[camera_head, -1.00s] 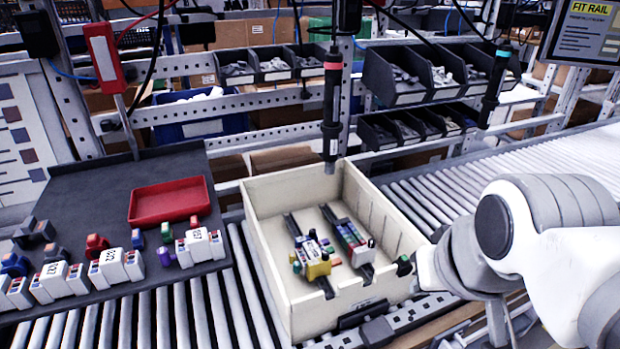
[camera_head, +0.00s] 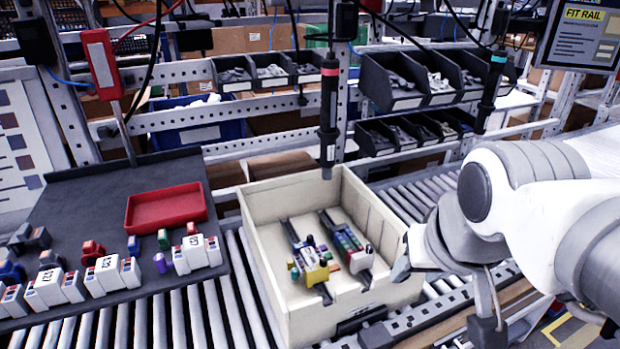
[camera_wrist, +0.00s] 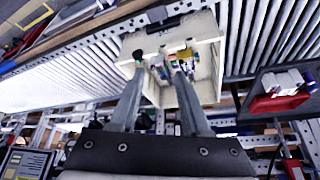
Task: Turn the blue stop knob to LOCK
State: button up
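I cannot pick out a blue stop knob for certain in either view. A black screwdriver (camera_head: 329,115) with a red band hangs upright behind the cream crate (camera_head: 305,324). A second black screwdriver (camera_head: 491,88) with a teal band hangs farther right. A dark knob (camera_wrist: 138,55) shows at a crate corner in the wrist view, close to one fingertip; contact cannot be told. My gripper (camera_wrist: 158,73) is open, its two fingers apart with nothing clearly between them.
Two rails with coloured modules (camera_head: 313,265) lie in the crate. A dark board (camera_head: 90,215) at left holds a red tray (camera_head: 166,207) and several terminal blocks. Grey parts bins (camera_head: 410,80) are behind. Rollers (camera_head: 180,315) run beneath. A screen (camera_head: 585,35) reads FIT RAIL.

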jog(key=shift+o, duration=0.4)
jog(key=w+a+r+m+g+b, duration=0.1)
jog(key=w+a+m, duration=0.1)
jog(key=w, duration=1)
jog(key=shift+a+r+h+b, duration=0.15)
jog(key=shift+a+h+b, duration=0.15)
jog(key=shift+a, duration=0.1)
jog(key=m+g+h+b, duration=0.1)
jog(key=m+h+b, duration=0.15)
jog(key=m, duration=0.35)
send_over(310, 237)
jog(key=s+a, duration=0.5)
notch_tip(310, 237, down, 16)
jog(key=b+x, duration=0.1)
jog(key=x, duration=1.6)
jog(key=shift+b, duration=0.35)
grip_shut()
jog(key=shift+s, duration=0.1)
